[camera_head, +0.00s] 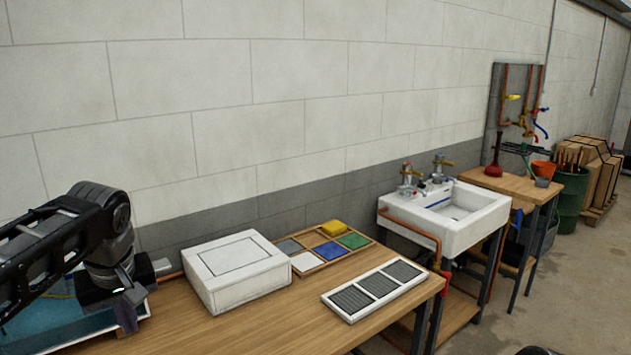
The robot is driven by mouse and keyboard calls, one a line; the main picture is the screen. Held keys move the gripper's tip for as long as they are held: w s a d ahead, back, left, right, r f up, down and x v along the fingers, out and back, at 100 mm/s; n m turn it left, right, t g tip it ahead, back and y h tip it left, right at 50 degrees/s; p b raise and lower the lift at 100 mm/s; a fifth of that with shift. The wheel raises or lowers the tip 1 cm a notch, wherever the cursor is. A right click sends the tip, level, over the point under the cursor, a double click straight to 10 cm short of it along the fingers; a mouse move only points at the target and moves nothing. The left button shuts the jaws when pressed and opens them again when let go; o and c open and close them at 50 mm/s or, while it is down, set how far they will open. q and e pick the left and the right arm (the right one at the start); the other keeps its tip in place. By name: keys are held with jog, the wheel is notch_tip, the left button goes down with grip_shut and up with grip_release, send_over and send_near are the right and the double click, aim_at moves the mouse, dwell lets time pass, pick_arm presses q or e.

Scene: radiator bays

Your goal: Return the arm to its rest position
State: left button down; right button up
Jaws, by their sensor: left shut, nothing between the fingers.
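My left arm (60,240) comes in from the left edge, with its black links bent down at a dark wrist joint. My left gripper (127,293) is at the lower left, over the left end of the wooden bench (235,325). It is shut and holds nothing. It hangs at a blue, white-edged box or tray (50,325), partly hiding it; whether they touch I cannot tell. My right gripper is not in view.
A white lidded box (237,272) stands right of the gripper. Behind it lies a wooden tray (308,273) with coloured pads. A white three-panel grille (374,290) lies near the bench's right end. A white sink (445,212) stands beyond. The block wall (220,90) runs behind.

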pick_arm(q)
jog(key=d+f+m+h, duration=0.2)
jog(key=d+f, duration=0.3)
jog(key=f, duration=0.5)
jog(key=d+f+m+g+h, duration=0.1)
jog(key=d+f, duration=0.5)
jog(key=f, duration=0.4)
jog(key=d+f+m+h, duration=0.2)
jog(key=d+f, duration=0.3)
jog(key=f, duration=0.6)
jog(key=s+d+f, duration=0.4)
jog(key=s+f, duration=0.5)
jog(key=s, duration=0.1)
jog(key=s+d+f+g+h, duration=0.1)
jog(key=s+d+f, duration=0.3)
jog(key=s+f, duration=0.5)
jog(key=shift+s+d+f+m, duration=0.2)
jog(key=shift+s+m, duration=0.1)
jog(key=shift+s, duration=0.8)
